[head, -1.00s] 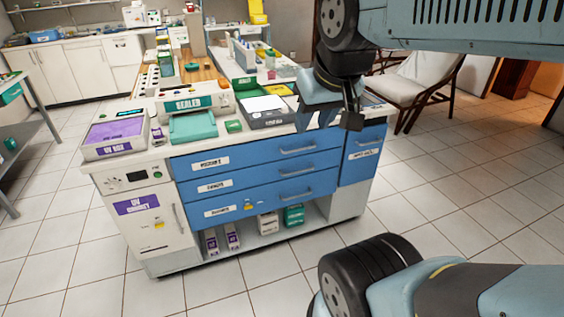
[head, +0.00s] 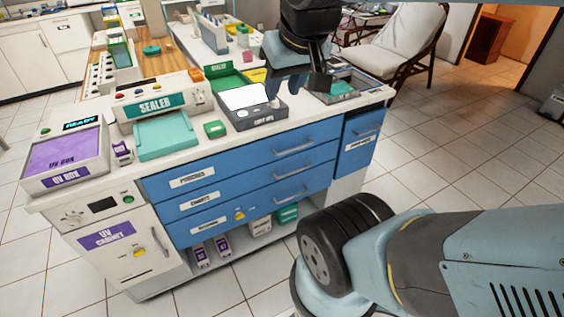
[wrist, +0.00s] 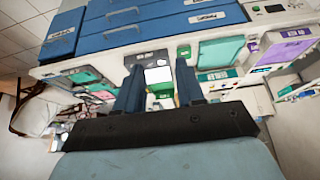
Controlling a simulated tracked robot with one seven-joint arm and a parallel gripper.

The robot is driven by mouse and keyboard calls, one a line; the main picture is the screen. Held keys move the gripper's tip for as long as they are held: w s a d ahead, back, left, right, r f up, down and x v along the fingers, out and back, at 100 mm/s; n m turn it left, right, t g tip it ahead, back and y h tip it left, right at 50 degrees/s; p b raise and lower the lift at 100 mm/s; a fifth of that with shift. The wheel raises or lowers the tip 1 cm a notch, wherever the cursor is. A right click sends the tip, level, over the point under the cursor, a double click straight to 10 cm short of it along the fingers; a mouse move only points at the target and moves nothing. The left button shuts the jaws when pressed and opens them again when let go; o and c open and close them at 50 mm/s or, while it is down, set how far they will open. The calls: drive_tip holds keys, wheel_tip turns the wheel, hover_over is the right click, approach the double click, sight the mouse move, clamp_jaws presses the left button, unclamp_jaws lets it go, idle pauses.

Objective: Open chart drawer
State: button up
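The blue chart drawer (head: 230,193) is the middle of three stacked drawers in the white cabinet, with a label reading CHARTS and a bar handle (head: 294,170) on its right part. It looks shut, flush with the drawers above and below. My gripper (head: 297,88) is above the counter behind the drawer fronts, apart from the handles. In the wrist view, which looks upside down, my gripper (wrist: 160,68) has its two fingers apart with nothing held between them. The blue drawer fronts show at the top of that view.
A narrow blue drawer (head: 358,142) is at right. A chair (head: 404,45) stands behind. Tiled floor (head: 480,160) is open at right.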

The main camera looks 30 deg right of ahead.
drive_tip(key=shift+w+d, duration=0.1)
drive_tip(key=shift+d, duration=0.05)
drive_tip(key=w+d+f+m+g+y, duration=0.1)
drive_tip(key=w+d+f+g+y, duration=0.25)
drive_tip(key=w+d+f, duration=0.45)
drive_tip(key=w+d+f+m+g+y, duration=0.2)
drive_tip(key=w+d+f+y, duration=0.2)
drive_tip(key=w+f, duration=0.65)
drive_tip(key=s+d+f+m+t+y, duration=0.15)
drive_tip(key=d+f+t, duration=0.3)
drive_tip(key=f, duration=0.65)
drive_tip(key=d+f+m+t+y, duration=0.25)
drive_tip(key=d+f, duration=0.35)
drive_tip(key=f, duration=0.5)
drive_tip(key=s+d+f+m+t+y, duration=0.1)
drive_tip(key=d+f+m+t, duration=0.4)
drive_tip(key=f, duration=0.6)
drive_tip(key=w+a+f+n, duration=0.1)
drive_tip(key=w+a+f, duration=0.1)
drive_tip(key=w+a, duration=0.7)
drive_tip(key=shift+w+n+g, duration=0.2)
drive_tip(key=shift+n+g, duration=0.2)
drive_tip(key=shift+g, duration=0.05)
drive_tip(key=shift+h, duration=0.25)
clamp_jaws()
